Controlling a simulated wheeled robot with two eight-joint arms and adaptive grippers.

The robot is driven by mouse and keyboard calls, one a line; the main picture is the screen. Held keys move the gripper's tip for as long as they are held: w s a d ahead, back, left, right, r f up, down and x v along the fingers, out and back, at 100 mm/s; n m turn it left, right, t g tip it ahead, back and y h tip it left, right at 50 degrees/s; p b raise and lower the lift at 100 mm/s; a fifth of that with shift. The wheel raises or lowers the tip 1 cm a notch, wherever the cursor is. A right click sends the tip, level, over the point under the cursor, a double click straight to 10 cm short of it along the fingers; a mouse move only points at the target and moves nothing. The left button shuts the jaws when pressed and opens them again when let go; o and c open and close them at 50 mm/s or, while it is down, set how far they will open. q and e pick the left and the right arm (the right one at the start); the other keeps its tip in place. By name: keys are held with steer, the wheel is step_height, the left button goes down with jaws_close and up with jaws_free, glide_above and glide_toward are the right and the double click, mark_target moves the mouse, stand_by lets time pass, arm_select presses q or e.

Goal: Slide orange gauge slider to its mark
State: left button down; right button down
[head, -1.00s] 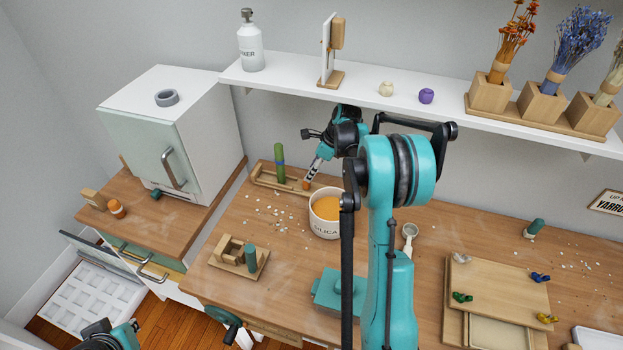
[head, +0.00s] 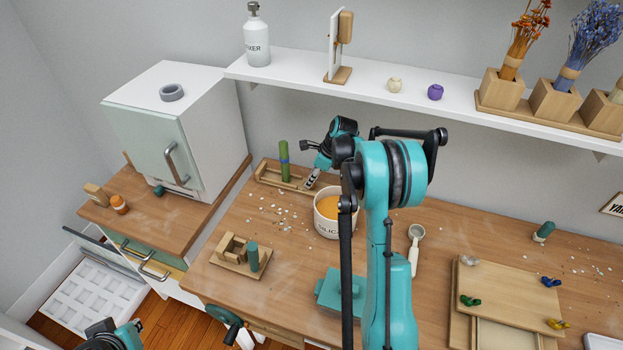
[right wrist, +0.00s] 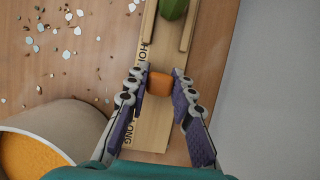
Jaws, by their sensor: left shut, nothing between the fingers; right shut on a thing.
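The orange gauge slider (right wrist: 159,84) is a small rounded block on the wooden gauge (right wrist: 152,128), which carries dark lettering along one edge. My right gripper (right wrist: 160,76) is shut on the slider, with a finger on each side. In the head view, the gauge (head: 262,180) lies at the back of the bench below the shelf. There my right gripper (head: 309,184) reaches its right end and hides the slider. I cannot make out the mark. My left gripper (head: 108,336) is shut and empty at the bottom left.
Pale and brown chips (head: 283,222) lie on the bench. A wooden stand (head: 240,258) is nearer the front. The shelf (head: 300,82) overhangs the back.

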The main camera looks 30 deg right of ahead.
steer(key=shift+s+d, duration=0.2)
steer(key=shift+s, duration=0.05)
steer(key=c, duration=1.3)
jaws_free()
steer(key=v, duration=0.7)
steer(key=shift+r, duration=0.25)
